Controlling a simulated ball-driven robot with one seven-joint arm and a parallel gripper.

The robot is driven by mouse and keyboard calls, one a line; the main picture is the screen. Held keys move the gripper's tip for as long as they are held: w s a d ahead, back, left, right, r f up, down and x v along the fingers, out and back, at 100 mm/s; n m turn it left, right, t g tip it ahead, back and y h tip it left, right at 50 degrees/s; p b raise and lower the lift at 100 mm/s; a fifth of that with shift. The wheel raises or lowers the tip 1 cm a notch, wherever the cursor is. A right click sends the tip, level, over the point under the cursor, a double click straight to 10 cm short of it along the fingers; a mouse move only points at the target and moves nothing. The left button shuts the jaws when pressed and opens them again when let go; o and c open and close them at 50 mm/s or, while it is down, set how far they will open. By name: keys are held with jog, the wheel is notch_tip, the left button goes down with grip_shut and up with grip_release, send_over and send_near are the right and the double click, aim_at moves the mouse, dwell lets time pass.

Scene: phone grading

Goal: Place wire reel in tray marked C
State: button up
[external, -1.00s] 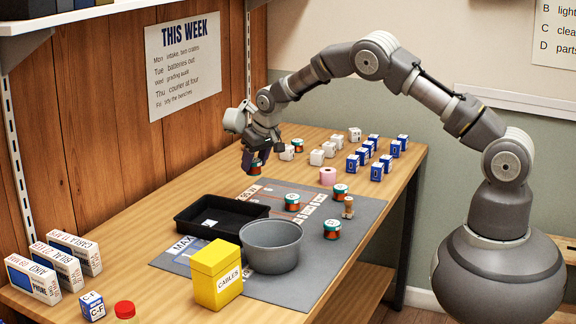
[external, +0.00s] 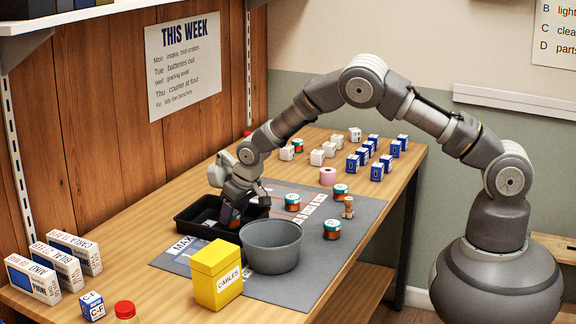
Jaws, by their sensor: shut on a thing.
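The black tray (external: 190,212) lies on the bench to the left of a grey pot; no letter C can be read on it. My gripper (external: 231,219) is low over the tray's right part, fingers pointing down. It is shut on a small dark banded thing, apparently the wire reel (external: 228,214), partly hidden by the fingers. Whether the reel touches the tray floor cannot be told. Similar green-and-orange banded reels stand on the grey mat, one (external: 292,202) right of the gripper, one (external: 340,191) farther back and one (external: 332,229) nearer the front.
The grey pot (external: 271,246) and yellow CABLES box (external: 215,275) stand close in front of the tray. A pink roll (external: 327,176), a small brown spool (external: 348,207) and several blue and white boxes stand farther back. Name-marked boxes (external: 76,251) stand front left. The mat's front right is clear.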

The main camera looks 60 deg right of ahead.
jog(key=shift+f, duration=0.45)
jog(key=shift+r, duration=0.15)
jog(key=o, duration=1)
jog(key=shift+o, duration=0.2)
jog(key=p+v, duration=0.4)
jog(key=v, duration=0.8)
